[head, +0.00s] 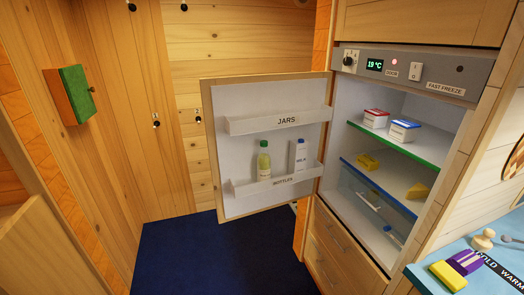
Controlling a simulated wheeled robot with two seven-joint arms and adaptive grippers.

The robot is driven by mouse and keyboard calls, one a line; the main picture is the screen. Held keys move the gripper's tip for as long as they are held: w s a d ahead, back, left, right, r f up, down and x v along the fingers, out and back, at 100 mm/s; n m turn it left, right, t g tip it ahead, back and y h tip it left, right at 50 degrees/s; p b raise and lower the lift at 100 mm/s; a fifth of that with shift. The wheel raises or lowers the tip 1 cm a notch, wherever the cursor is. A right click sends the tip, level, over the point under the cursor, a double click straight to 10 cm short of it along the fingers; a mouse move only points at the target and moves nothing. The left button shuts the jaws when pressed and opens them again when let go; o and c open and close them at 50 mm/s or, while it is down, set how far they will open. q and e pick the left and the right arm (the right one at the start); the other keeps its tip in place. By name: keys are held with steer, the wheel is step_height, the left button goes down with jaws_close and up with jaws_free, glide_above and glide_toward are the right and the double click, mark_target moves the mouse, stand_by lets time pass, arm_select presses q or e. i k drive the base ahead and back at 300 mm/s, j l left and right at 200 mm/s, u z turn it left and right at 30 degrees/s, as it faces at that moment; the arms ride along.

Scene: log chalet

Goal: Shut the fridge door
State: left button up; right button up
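The fridge (392,128) stands at the right, built into a wooden cabinet. Its door (232,100) is wide open, swung out to the left, with its inner side facing me. The door has an upper rack marked JARS (285,121) and a lower rack marked BOTTLES (279,182). A yellow-green bottle (264,163) and a milk carton (300,158) stand in the lower rack. Neither of my grippers is in view.
Shelves hold two small tubs (375,119) and yellow blocks (367,162). A control panel (420,70) sits above. A blue counter (470,250) with small items is at lower right. The dark blue floor (210,255) before the door is clear. A green-faced box (72,95) hangs at left.

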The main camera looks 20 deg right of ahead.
mark_target(240, 112)
steer(key=i+j, duration=0.15)
steer(key=i, duration=0.65)
steer(key=i+j+z, duration=0.15)
steer(key=i+z, duration=0.3)
steer(key=i+j+z, duration=0.3)
steer(key=z, duration=0.15)
steer(key=i+j+z, duration=0.2)
steer(key=z, duration=0.25)
steer(key=i+j+z, duration=0.15)
steer(key=j+z, duration=0.3)
steer(key=i+j+z, duration=0.1)
steer(key=j+z, duration=0.2)
steer(key=z, duration=0.15)
steer(key=j+z, duration=0.95)
steer(key=j, duration=0.3)
steer(key=k+j+z, duration=0.1)
steer(key=j+z, duration=0.4)
steer(key=j, duration=0.3)
